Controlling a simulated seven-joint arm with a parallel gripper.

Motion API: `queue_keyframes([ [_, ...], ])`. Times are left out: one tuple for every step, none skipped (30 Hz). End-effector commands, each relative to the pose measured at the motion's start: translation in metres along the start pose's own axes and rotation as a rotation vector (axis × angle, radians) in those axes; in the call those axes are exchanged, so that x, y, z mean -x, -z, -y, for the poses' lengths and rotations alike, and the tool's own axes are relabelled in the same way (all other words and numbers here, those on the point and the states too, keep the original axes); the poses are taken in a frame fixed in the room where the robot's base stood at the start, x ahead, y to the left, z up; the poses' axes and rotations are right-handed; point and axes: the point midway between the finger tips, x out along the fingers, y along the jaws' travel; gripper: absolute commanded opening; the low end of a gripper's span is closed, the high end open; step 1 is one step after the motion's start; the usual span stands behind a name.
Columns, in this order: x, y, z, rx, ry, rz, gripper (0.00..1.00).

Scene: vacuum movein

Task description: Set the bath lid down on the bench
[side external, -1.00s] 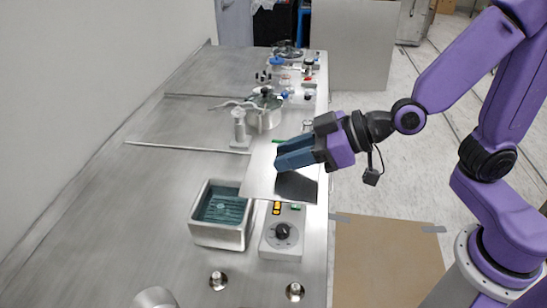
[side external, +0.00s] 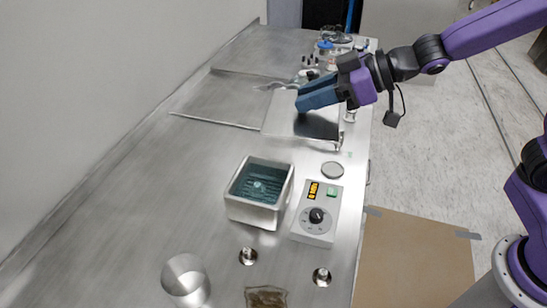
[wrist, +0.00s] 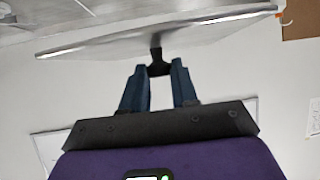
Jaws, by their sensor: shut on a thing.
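The bath lid (side external: 280,119) is a flat, shiny metal plate. In the side view it is held above the rear part of the bench, with a dark reflection across its right half. My gripper (side external: 303,100) is shut on it, with the blue fingers over the plate. In the wrist view the lid (wrist: 215,31) spans the top, and the fingers (wrist: 158,69) close on its dark knob (wrist: 156,52). The open water bath (side external: 236,212) stands nearer the camera, with teal inside. I cannot tell the gap between lid and bench (side external: 140,205).
A control box (side external: 315,232) with a lit display is right of the bath. A grey disc (side external: 332,170) lies behind it. Several items stand at the back. The bench left of the bath is clear.

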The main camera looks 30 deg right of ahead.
Motion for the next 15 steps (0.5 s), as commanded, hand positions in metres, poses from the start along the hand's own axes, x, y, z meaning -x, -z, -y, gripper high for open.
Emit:
queue_keyframes([
  [0.0, 0.002, -0.003, 0.005, 0.006, -0.002, 0.0],
  [0.0, 0.003, -0.004, 0.007, 0.01, -0.002, 0.0],
  [0.0, 0.004, -0.006, 0.01, 0.017, -0.004, 0.0],
  [-0.001, 0.005, -0.008, 0.012, 0.022, -0.003, 0.0],
  [-0.001, 0.005, -0.01, 0.017, 0.028, -0.002, 0.0],
  [-0.001, 0.006, -0.012, 0.021, 0.037, -0.002, 0.0],
  [-0.001, 0.007, -0.014, 0.025, 0.044, -0.003, 0.0],
  [-0.001, 0.008, -0.016, 0.028, 0.052, -0.003, 0.0],
  [-0.001, 0.008, -0.02, 0.034, 0.064, -0.002, 0.0],
  [-0.001, 0.008, -0.022, 0.04, 0.074, -0.002, 0.0],
  [-0.001, 0.008, -0.025, 0.045, 0.084, -0.002, 0.0],
  [-0.001, 0.007, -0.029, 0.05, 0.097, -0.001, 0.0],
  [0.0, 0.006, -0.032, 0.056, 0.106, -0.001, 0.0],
  [0.0, 0.004, -0.035, 0.062, 0.117, 0.0, 0.0],
  [0.001, 0.002, -0.039, 0.068, 0.131, 0.001, 0.0],
])
